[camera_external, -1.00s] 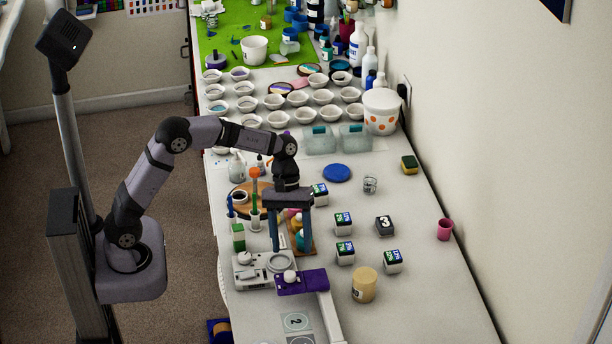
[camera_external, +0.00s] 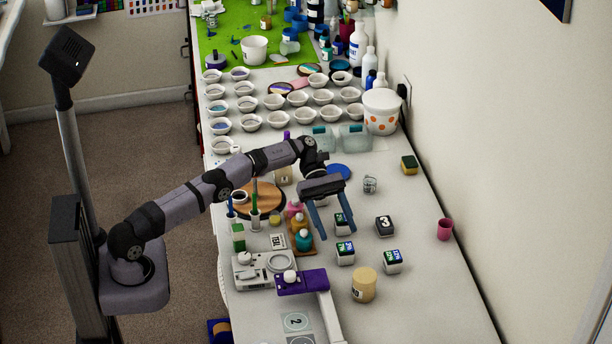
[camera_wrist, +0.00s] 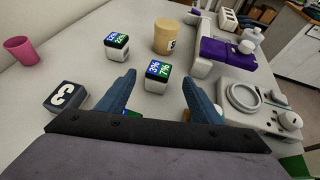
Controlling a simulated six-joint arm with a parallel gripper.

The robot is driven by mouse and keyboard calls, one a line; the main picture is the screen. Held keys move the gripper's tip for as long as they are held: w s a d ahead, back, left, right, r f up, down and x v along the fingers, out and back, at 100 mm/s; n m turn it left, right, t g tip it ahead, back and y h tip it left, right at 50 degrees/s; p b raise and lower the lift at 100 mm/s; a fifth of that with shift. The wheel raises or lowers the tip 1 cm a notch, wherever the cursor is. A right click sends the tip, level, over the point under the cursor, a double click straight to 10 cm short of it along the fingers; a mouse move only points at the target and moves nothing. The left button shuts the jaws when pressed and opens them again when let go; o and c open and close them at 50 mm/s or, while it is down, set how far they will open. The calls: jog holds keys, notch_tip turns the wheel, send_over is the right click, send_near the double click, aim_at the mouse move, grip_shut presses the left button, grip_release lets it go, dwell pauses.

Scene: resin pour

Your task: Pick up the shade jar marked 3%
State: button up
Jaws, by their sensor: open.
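Several small white jars with blue-and-green tops stand on the table. One jar (camera_external: 345,254) has a top that seems to read 3% and 7%; it shows ahead of my fingers in the wrist view (camera_wrist: 156,75). A second jar (camera_external: 392,262), seemingly marked 12%, also shows in the wrist view (camera_wrist: 117,47). A third jar (camera_external: 342,226) is between or behind my fingers in the external view, its marking unreadable. My gripper (camera_external: 337,236) is open and empty, tilted, with its fingers pointing down above the jars.
A black block marked 3 (camera_external: 384,225) stands right of the jars. A beige cup (camera_external: 364,285), a purple-topped stand (camera_external: 302,283) and a grey scale-like device (camera_external: 262,268) are nearer the front. A pink cup (camera_external: 445,229) stands at the right edge.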

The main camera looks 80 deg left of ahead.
aim_at(343, 244)
jog(key=shift+d, duration=0.1)
jog(key=shift+x, duration=0.95)
jog(key=shift+w+d+f+p, duration=0.1)
jog(key=shift+d+f+p, duration=0.1)
jog(key=shift+d+p, duration=0.25)
jog(key=shift+p+x, duration=0.75)
jog(key=shift+x, duration=1.4)
jog(key=shift+f, duration=0.1)
jog(key=shift+c, duration=0.7)
jog(key=shift+a, duration=0.1)
jog(key=c, duration=1.1)
